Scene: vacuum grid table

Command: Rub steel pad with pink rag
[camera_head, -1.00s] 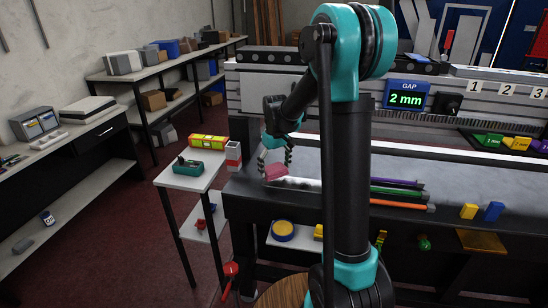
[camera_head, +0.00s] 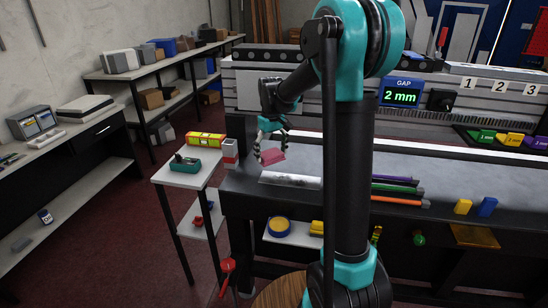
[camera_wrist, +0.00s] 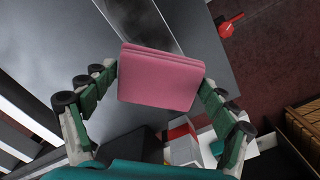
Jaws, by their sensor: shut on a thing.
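A folded pink rag (camera_head: 272,157) is held in my gripper (camera_head: 270,150) over the left part of the dark bench. In the wrist view the rag (camera_wrist: 160,80) sits between the green-and-grey fingers of my gripper (camera_wrist: 160,88), which press on its two sides. The steel pad (camera_head: 290,179) is a flat, shiny, streaked plate on the bench top, just below and to the right of the rag in the head view. In the wrist view the steel pad (camera_wrist: 143,22) shows beyond the rag, which hides part of it. The rag appears slightly above the bench; contact cannot be told.
Purple, green and orange rods (camera_head: 398,190) lie on the bench right of my arm. Yellow and blue blocks (camera_head: 475,207) stand farther right. A small white side table (camera_head: 188,178) holds a green tool and a yellow level. My upright arm hides the bench middle.

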